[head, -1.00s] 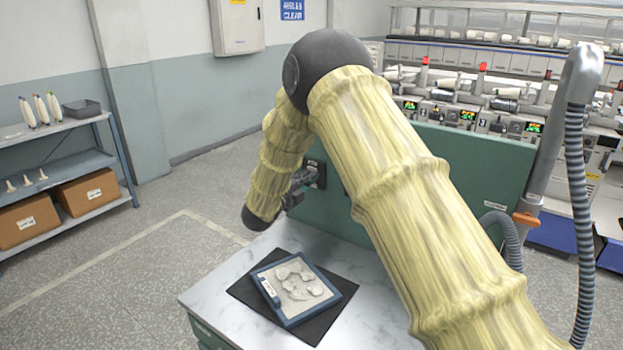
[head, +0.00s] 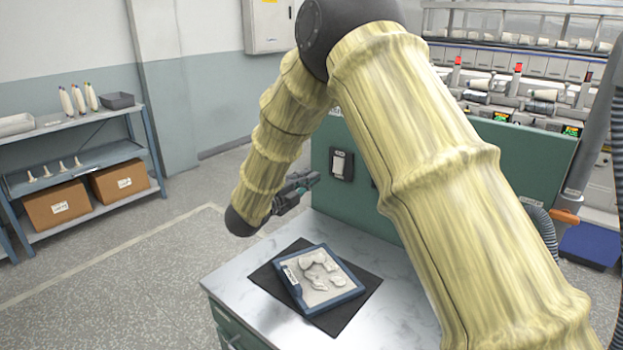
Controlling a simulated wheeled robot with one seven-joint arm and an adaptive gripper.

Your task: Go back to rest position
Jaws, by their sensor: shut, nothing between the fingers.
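My gripper (head: 308,182) is at the end of my yellow-sleeved arm, in the middle of the head view. It points right, away from the dark wrist, with its fingers together and nothing seen between them. It hangs above the far left edge of the marble-topped table (head: 237,283), apart from the tray. The blue-rimmed tray (head: 353,291) lies on a black mat (head: 265,277) on the table. Several pale, flat lumps lie in the tray. My upper arm hides the right part of the table.
A green panel (head: 335,206) with a switch box (head: 342,165) stands behind the table, close beyond my gripper. A shelf (head: 85,142) with cones and cardboard boxes is at left. Machines line the back right. The floor between shelf and table is clear.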

